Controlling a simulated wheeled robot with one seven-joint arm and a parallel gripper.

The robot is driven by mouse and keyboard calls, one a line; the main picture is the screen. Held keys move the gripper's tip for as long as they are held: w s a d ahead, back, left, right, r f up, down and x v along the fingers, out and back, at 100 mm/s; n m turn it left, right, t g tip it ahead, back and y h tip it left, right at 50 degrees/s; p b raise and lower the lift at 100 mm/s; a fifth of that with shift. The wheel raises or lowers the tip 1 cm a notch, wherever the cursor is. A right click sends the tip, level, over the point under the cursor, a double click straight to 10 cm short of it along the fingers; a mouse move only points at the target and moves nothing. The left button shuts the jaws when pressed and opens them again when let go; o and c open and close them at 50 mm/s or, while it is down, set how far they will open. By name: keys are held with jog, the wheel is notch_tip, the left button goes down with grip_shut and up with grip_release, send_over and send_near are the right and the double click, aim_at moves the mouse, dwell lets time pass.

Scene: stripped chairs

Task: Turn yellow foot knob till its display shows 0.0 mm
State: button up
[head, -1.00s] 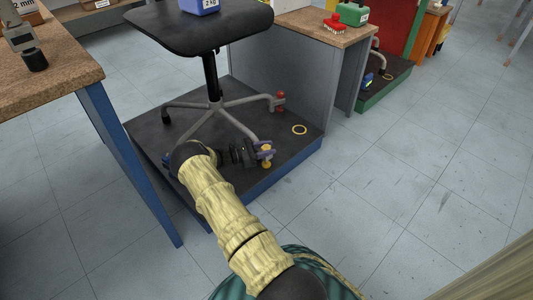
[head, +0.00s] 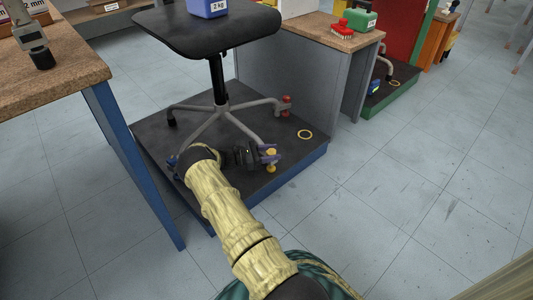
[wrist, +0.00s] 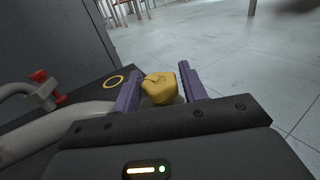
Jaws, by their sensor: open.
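The yellow foot knob (head: 271,154) is at the end of a chair base leg, near the front right edge of the black platform. In the wrist view the knob (wrist: 160,88) lies between the two purple fingers of my gripper (wrist: 157,88). My gripper (head: 269,154) is open around the knob, with a gap visible at the right finger. The grey chair base (head: 219,112) stands on the platform (head: 240,185) with a black seat above. No display reading can be made out in either view.
A red foot knob (head: 286,104) sits on another leg, and a yellow ring (head: 305,134) lies flat on the platform. A blue 2 kg weight (head: 208,8) rests on the seat (head: 205,30). A wooden-topped bench (head: 50,70) stands at left. Floor to the right is clear.

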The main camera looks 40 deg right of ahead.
jog(key=shift+w+a+r+p, duration=0.15)
jog(key=shift+w+a+p, duration=0.1)
jog(key=shift+a+p, duration=0.25)
jog(key=p+v, duration=0.3)
jog(key=v, duration=0.8)
jog(key=shift+p, duration=0.4)
jog(key=shift+d, duration=0.1)
jog(key=s+a+r+m+t+y+p, duration=0.1)
jog(key=s+a+r+m+y+p, duration=0.15)
jog(key=r+y+p, duration=0.55)
jog(key=s+a+r+m+t+y+p, duration=0.1)
jog(key=s+a+r+m+p, duration=0.15)
jog(key=r, duration=0.95)
jog(key=s+a+r+m+t+y+p, duration=0.3)
jog(key=s+a+r+p, duration=0.4)
jog(key=r, duration=0.7)
jog(key=s+a+r+m+t+y+p, duration=0.4)
jog(key=s+a+r+p, duration=0.4)
jog(key=s+a+r, duration=0.3)
notch_tip(320, 180, up, 3)
jog(key=shift+s+r+m+t, duration=0.1)
jog(key=shift+s+m+t, duration=0.45)
jog(key=shift+s, duration=0.4)
